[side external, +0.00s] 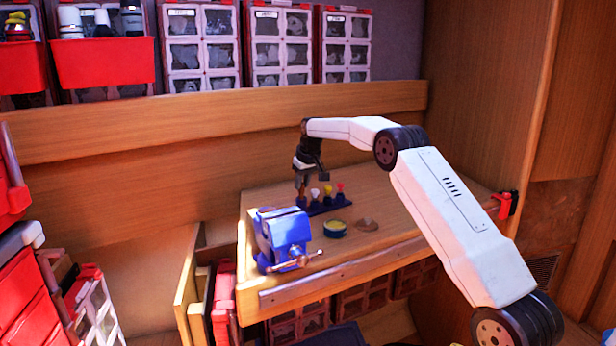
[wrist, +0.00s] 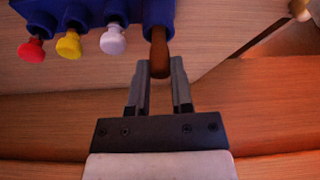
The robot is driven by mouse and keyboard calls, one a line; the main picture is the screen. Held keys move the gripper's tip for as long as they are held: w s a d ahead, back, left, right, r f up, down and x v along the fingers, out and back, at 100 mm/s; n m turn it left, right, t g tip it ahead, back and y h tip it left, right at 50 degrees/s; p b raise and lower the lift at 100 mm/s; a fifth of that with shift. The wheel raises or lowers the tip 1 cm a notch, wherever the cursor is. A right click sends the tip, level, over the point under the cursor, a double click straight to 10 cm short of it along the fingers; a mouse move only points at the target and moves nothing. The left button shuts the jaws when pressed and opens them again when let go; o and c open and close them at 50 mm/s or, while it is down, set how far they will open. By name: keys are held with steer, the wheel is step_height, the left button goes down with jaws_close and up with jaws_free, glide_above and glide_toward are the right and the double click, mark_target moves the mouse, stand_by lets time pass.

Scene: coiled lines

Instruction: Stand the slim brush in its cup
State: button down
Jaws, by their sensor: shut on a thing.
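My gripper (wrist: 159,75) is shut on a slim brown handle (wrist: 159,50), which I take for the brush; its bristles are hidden. The handle's far part meets the end of a blue holder (wrist: 150,12) in the wrist view, with blue on both sides of it. How deep it sits there I cannot tell. White (wrist: 113,40), yellow (wrist: 68,46) and red (wrist: 32,50) knobbed tools stand in a row in the same holder. In the side view my gripper (side external: 301,184) points down at the left end of the holder (side external: 328,207).
A blue vise (side external: 284,236) stands at the bench's left front. A red clamp (side external: 505,205) is at the right edge. The bench right of the holder is clear.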

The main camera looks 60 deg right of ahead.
steer(key=shift+f, duration=0.15)
steer(key=shift+c, duration=2.2)
jaws_free()
steer(key=shift+r, duration=3.05)
steer(key=shift+r, duration=0.1)
steer(key=v, duration=0.7)
steer(key=shift+r, duration=0.3)
steer(key=shift+s+a, duration=0.1)
steer(key=shift+s, duration=0.05)
